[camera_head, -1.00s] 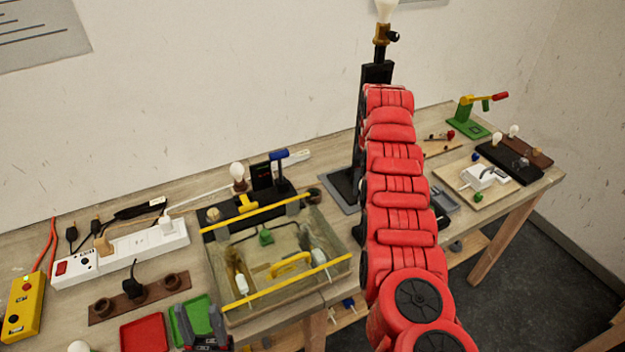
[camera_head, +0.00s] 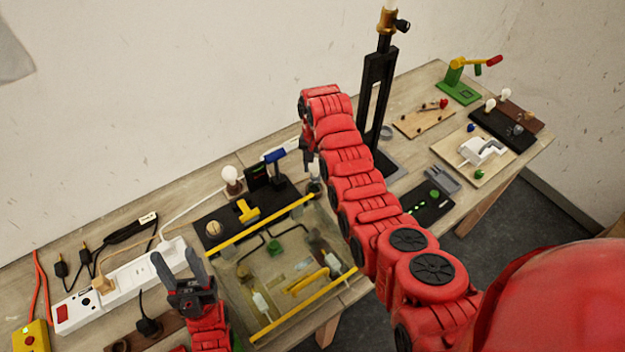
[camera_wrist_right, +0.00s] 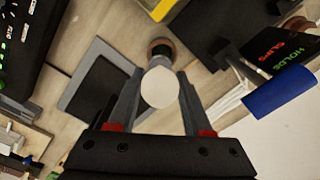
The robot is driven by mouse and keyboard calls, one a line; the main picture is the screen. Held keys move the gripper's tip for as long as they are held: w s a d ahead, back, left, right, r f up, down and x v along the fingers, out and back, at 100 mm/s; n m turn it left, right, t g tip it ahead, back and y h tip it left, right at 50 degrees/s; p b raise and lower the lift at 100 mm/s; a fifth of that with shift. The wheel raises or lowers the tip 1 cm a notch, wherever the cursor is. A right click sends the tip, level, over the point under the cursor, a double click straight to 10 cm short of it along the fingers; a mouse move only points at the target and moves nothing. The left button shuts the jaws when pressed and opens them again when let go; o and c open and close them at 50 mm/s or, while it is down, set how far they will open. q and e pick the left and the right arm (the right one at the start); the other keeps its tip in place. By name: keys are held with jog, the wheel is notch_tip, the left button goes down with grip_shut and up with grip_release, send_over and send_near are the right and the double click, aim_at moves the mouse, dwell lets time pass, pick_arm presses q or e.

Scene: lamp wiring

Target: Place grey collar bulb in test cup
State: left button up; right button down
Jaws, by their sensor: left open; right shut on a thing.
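My right gripper (camera_head: 308,163) is over the back right corner of the clear box. In the right wrist view my right gripper (camera_wrist_right: 158,92) is shut on a bulb with a round white globe (camera_wrist_right: 160,88). My left gripper (camera_head: 178,264) is open and empty.
The clear box with yellow bars (camera_head: 262,222) stands front centre. Another bulb (camera_head: 231,174) stands behind it, near a blue-handled black device (camera_head: 272,157). A power strip (camera_head: 125,280) lies left. A tall black stand (camera_head: 377,95) rises behind my right arm. Boards with bulbs (camera_head: 502,128) are at right.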

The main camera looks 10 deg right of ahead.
aim_at(314, 180)
notch_tip(314, 180, down, 7)
jog(key=shift+w+a+r+b, duration=0.1)
jog(key=shift+a+r+b, duration=0.05)
jog(key=shift+b, duration=0.7)
jog(key=shift+s, duration=0.3)
jog(key=c, duration=0.8)
grip_release()
jog(key=o, duration=0.5)
jog(key=shift+w+f, duration=0.35)
jog(key=shift+w, duration=0.1)
jog(key=shift+s+r, duration=0.1)
jog(key=shift+r, duration=0.35)
notch_tip(314, 180, up, 11)
jog(key=p, duration=0.3)
jog(key=shift+f, duration=0.15)
jog(key=shift+r, duration=0.4)
